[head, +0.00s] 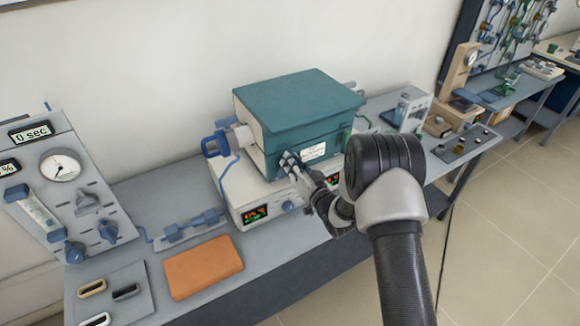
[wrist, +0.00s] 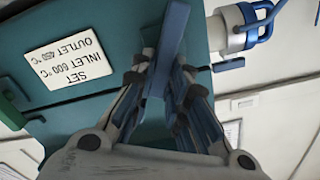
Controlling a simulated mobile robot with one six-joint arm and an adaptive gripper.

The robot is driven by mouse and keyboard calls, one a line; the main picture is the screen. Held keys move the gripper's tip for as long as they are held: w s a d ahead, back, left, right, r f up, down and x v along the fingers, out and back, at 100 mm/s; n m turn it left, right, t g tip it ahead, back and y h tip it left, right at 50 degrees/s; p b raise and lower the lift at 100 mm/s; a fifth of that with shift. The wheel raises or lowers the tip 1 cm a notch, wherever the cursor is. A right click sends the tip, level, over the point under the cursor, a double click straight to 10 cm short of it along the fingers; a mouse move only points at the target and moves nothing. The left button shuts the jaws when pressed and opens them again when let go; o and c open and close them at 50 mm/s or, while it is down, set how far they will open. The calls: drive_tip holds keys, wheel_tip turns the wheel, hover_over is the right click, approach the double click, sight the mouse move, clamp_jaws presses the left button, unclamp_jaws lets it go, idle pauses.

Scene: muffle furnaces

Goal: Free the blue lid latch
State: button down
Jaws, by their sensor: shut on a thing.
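The furnace has a teal lid (head: 300,105) over a teal front with a white label (head: 314,152). The label shows upside down in the wrist view (wrist: 70,65), reading inlet 600 °C, outlet 450 °C. The blue latch (wrist: 173,35) is an upright bar on the teal front in the wrist view. My gripper (wrist: 163,80) is shut on the blue latch, with a finger on each side of its end. In the head view my gripper (head: 289,160) is at the furnace front, left of the label. The latch's held end is partly hidden by the fingers.
A blue and white pipe fitting (head: 222,138) sticks out at the furnace's left side. A controller with lit displays (head: 255,213) is under the furnace. An orange block (head: 203,266) lies on the bench at front left. A gauge panel (head: 62,175) stands far left.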

drive_tip(key=m, duration=0.4)
drive_tip(key=f+m+b, duration=0.1)
drive_tip(key=m, duration=0.3)
drive_tip(key=d+f+m+b, duration=0.1)
drive_tip(key=m, duration=0.3)
drive_tip(key=shift+w, duration=0.35)
idle(0.4)
drive_tip(key=c, duration=1.6)
unclamp_jaws()
drive_tip(key=shift+o, duration=0.2)
drive_tip(key=v, duration=1.2)
drive_tip(key=shift+f, duration=0.1)
